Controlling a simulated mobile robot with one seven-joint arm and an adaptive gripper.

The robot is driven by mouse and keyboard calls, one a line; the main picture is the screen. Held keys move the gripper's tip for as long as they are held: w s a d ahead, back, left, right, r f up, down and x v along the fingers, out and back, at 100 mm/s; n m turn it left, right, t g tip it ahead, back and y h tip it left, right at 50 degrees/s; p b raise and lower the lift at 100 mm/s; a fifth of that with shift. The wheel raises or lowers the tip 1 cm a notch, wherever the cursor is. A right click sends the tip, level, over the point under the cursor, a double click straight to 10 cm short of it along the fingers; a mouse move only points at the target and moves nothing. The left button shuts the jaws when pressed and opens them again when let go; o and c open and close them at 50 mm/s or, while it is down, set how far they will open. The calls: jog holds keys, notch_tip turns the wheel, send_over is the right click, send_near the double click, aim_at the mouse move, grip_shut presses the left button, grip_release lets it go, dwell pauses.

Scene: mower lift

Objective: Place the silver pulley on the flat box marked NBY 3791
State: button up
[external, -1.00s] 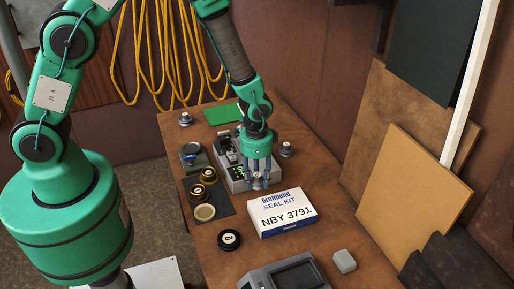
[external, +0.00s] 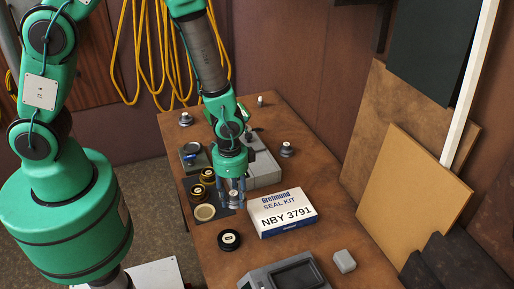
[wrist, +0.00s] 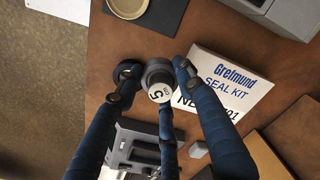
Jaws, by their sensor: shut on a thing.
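My gripper (external: 233,200) is shut on a silver pulley (wrist: 158,76), a grey round piece with a white label that reads 5. The pulley also shows between the fingers in the external view (external: 233,194). The fingers surround it in the wrist view (wrist: 157,82). It is held in the air to the left of the flat box marked NBY 3791 (external: 283,212), not over it. The white and blue box lies flat on the bench, its top clear. In the wrist view the box (wrist: 232,75) is right of the pulley, partly hidden by a finger.
A black disc (external: 229,240) lies left of the box. Gold-rimmed cans (external: 207,176) and a tan disc (external: 204,212) are on a dark mat. A grey machine (external: 264,168) stands behind, a grey device (external: 285,276) in front. Other small silver pieces (external: 287,149) stand on the bench (external: 315,180).

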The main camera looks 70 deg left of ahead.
jog(key=p, duration=0.2)
send_over(282, 208)
jog(key=shift+a+f, duration=0.1)
jog(key=shift+f, duration=0.6)
jog(key=shift+f, duration=0.1)
jog(key=shift+f, duration=1.7)
jog(key=shift+f, duration=0.15)
jog(key=o, duration=1.4)
jog(key=shift+c, duration=0.2)
jog(key=shift+r+p, duration=0.25)
jog(key=shift+p, duration=0.05)
notch_tip(282, 208, up, 12)
jog(key=b, duration=0.1)
